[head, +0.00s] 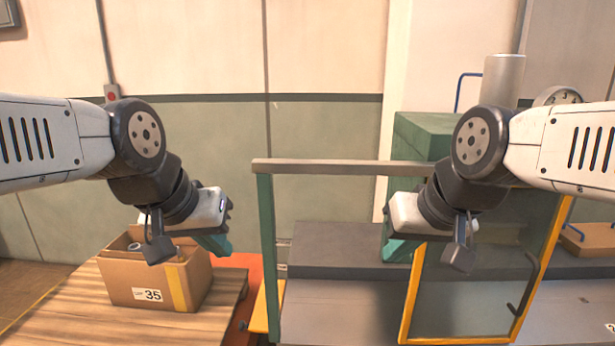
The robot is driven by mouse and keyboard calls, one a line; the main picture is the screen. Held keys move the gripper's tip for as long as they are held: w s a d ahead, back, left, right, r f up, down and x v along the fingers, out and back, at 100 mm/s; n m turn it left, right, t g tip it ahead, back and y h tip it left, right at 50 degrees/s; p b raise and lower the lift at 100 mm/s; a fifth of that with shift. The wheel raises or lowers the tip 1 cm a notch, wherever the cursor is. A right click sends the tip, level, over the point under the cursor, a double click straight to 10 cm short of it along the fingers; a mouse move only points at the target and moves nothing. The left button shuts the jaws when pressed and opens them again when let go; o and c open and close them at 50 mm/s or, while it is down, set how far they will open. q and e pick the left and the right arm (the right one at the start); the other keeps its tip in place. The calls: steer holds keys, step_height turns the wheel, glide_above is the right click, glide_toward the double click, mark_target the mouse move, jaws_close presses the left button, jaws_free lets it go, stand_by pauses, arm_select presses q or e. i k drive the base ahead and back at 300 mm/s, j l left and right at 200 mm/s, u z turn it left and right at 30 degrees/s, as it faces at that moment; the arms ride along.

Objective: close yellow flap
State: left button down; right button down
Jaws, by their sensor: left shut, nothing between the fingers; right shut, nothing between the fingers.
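The yellow flap (468,296) is a yellow-framed, see-through panel with a dark handle (527,285) near its right side. It stands at the right of the head view, partly behind my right arm, which hides its upper left part. How far it is open is hard to tell. My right gripper (398,245) is shut and empty, with teal fingers by the flap's left frame edge in the picture; I cannot tell whether they touch. My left gripper (214,243) is shut and empty, well left of the flap, above and beside a cardboard box.
The cardboard box (150,285) stands on a wooden table (70,315) at the left. A grey rail on a teal post (266,230) rises between my grippers. Behind are a green cabinet (415,140), a metal cylinder (502,80) and a gauge (558,96). A grey surface (340,315) lies left of the flap.

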mark_target(259, 321)
steer(key=k+j+z, duration=0.1)
steer(key=j, duration=0.3)
steer(key=j+z, duration=0.15)
steer(key=j, duration=0.3)
steer(key=k+j+z, duration=0.1)
steer(key=j, duration=0.3)
steer(key=k+j+z, duration=0.15)
steer(key=j, duration=0.25)
steer(key=k+j+z, duration=0.1)
steer(key=j, duration=0.25)
steer(key=j+z, duration=0.65)
steer(key=k+j+z, duration=0.1)
steer(key=j+z, duration=0.25)
